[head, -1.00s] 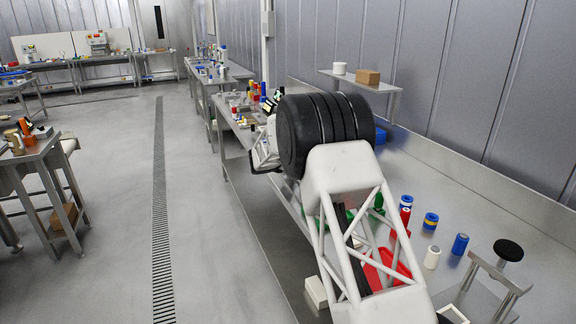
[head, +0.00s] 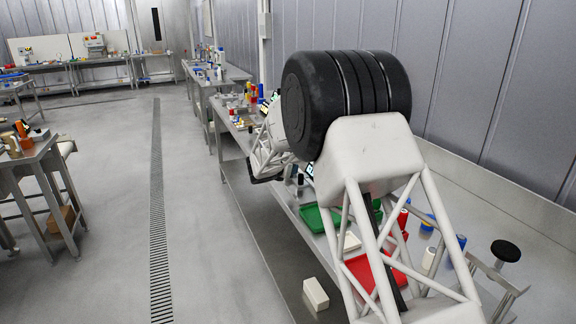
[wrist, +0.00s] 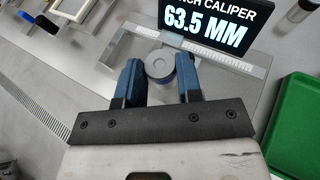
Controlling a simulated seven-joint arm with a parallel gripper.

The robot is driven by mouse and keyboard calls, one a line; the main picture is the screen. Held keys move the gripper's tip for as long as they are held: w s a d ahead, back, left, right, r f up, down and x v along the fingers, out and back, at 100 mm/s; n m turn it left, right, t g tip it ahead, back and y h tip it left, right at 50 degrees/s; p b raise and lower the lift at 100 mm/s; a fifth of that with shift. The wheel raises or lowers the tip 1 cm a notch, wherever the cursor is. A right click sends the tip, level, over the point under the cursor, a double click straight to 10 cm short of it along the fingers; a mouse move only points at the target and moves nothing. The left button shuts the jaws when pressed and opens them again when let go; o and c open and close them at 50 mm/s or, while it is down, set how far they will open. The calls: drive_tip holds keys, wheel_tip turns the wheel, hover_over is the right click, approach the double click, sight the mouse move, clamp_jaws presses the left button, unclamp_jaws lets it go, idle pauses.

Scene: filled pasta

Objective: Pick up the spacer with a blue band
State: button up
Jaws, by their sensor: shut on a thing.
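In the wrist view my gripper (wrist: 158,72) has its two blue fingers on either side of a round spacer (wrist: 159,62). The spacer has a grey top with a small centre mark and blue showing on its side. The fingers are shut on it. A clear plate with a ruled scale lies below and beyond it, next to a black display (wrist: 215,22) reading 63.5 MM. In the head view the spacer and fingertips cannot be made out behind my arm.
A green tray (wrist: 297,125) is at the right in the wrist view. In the head view a red tray (head: 366,274), a white block (head: 316,293), a blue cylinder (head: 461,242) and a black round-topped post (head: 505,250) are near my arm.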

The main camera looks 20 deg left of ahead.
drive_tip(key=shift+s+d+r, duration=0.1)
drive_tip(key=shift+s+d, duration=0.4)
drive_tip(key=shift+s, duration=0.35)
drive_tip(key=shift+s+d+r, duration=0.1)
drive_tip(key=shift+s+d, duration=0.45)
drive_tip(key=shift+s, duration=0.25)
drive_tip(key=shift+s+d+r, duration=0.1)
drive_tip(key=shift+s+d, duration=0.4)
drive_tip(key=shift+s, duration=0.35)
drive_tip(key=s+d+m+g+h, duration=0.5)
drive_tip(key=s+d+m+h, duration=0.3)
drive_tip(key=s+d, duration=2.1)
drive_tip(key=s, duration=0.3)
drive_tip(key=shift+s+d+f, duration=0.25)
drive_tip(key=shift+d, duration=0.1)
drive_tip(key=w+a, duration=0.2)
drive_tip(key=w, duration=0.3)
drive_tip(key=w+a+f, duration=0.1)
drive_tip(key=w+a, duration=0.1)
drive_tip(key=w, duration=0.2)
drive_tip(key=w+a, duration=0.2)
drive_tip(key=w, duration=0.3)
drive_tip(key=shift+w+a+f, duration=0.25)
drive_tip(key=shift+w+f, duration=0.05)
drive_tip(key=shift+w, duration=0.05)
